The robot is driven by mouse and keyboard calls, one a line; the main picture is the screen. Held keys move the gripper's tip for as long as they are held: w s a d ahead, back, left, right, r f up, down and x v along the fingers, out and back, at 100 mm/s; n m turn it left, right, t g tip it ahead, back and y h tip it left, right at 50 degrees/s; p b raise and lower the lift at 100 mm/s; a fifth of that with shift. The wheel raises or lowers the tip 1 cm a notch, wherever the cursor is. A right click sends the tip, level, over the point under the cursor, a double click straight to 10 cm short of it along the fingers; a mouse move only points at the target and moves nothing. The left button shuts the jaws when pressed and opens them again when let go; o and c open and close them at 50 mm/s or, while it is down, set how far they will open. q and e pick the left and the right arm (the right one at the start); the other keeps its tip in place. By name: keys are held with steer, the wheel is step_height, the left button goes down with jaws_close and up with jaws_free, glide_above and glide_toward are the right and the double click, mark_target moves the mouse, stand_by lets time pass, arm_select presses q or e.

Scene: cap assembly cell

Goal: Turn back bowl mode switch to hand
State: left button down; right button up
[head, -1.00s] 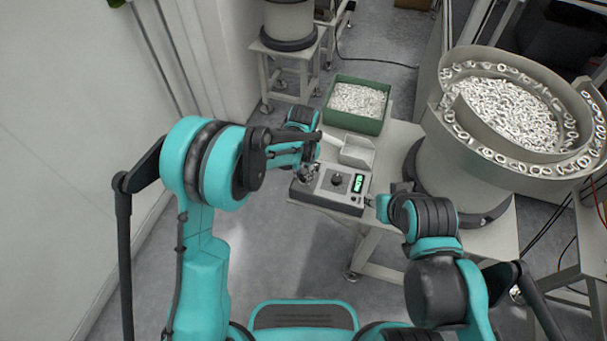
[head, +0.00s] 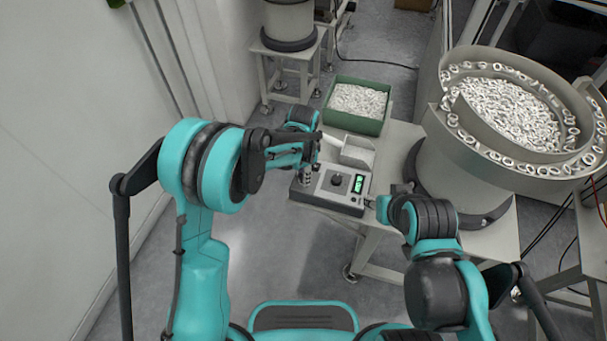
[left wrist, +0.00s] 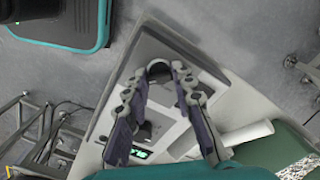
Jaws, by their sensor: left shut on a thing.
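The grey control box (head: 328,202) sits on the front left corner of the table. It carries a black dial (head: 337,180) and a lit green display (head: 359,184). My left gripper (head: 306,181) points down at the left part of the box top. The knob's pointer direction cannot be made out. My right gripper (head: 382,207) is beside the box's right end, and its fingers are too small to read.
A white scoop (head: 357,152) and a green bin (head: 353,122) of white parts stand behind the box. A large bowl feeder (head: 440,180) full of white rings stands to the right. A wall rises at left.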

arm_select(q)
steer(key=c, duration=1.3)
jaws_free()
steer(key=shift+o, duration=0.2)
step_height(320, 180, up, 12)
steer(key=s+a+r+n+t, duration=0.3)
steer(key=s+a+r+n, duration=0.4)
steer(key=a, duration=0.3)
steer(key=s+a+n+t, duration=0.4)
steer(key=s+a, duration=0.3)
steer(key=s, duration=0.5)
steer(key=shift+s+a+f+n, duration=0.15)
steer(key=shift+a+f+n, duration=0.25)
steer(key=shift+n, duration=0.5)
